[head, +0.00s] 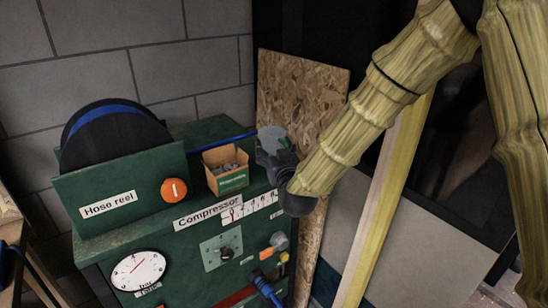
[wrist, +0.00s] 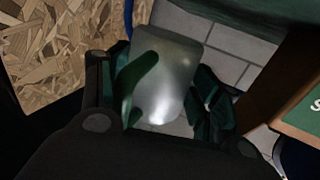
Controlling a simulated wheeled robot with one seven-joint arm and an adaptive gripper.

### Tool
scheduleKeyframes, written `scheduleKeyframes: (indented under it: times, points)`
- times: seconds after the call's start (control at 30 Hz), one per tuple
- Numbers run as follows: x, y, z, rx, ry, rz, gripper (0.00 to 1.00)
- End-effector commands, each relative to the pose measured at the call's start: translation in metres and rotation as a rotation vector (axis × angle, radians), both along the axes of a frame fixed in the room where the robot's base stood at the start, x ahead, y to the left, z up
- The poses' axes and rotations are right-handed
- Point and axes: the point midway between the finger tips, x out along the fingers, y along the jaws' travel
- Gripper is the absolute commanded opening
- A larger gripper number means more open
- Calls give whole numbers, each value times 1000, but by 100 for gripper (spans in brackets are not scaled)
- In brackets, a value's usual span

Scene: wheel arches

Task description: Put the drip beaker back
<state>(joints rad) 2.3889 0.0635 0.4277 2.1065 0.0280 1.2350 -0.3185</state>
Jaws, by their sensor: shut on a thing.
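The drip beaker (wrist: 172,85) is a translucent grey cup held between the fingers of my gripper (wrist: 160,95) in the wrist view. A dark green finger covers part of its left side. In the head view the pale beaker (head: 270,137) shows just beyond my gripper (head: 273,152), at the right rear of the green compressor (head: 120,240). My gripper is shut on it. I cannot tell whether the beaker's base touches anything.
A small open cardboard box (head: 214,170) with grey pieces stands on the compressor, close left of my gripper. A hose reel (head: 110,150) is further left. A chipboard sheet (head: 315,85) leans behind my gripper. A blue hose (head: 232,143) runs behind the box.

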Motion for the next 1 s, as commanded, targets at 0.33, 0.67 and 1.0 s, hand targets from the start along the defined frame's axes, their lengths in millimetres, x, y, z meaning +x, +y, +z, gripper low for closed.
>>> scheduleKeyframes:
  times: [0.33,0.67,1.0]
  points:
    - [5,-2,-30,-1,3,-1,35]
    - [5,-2,-36,0,0,-1,35]
    - [5,-1,-39,0,1,-1,80]
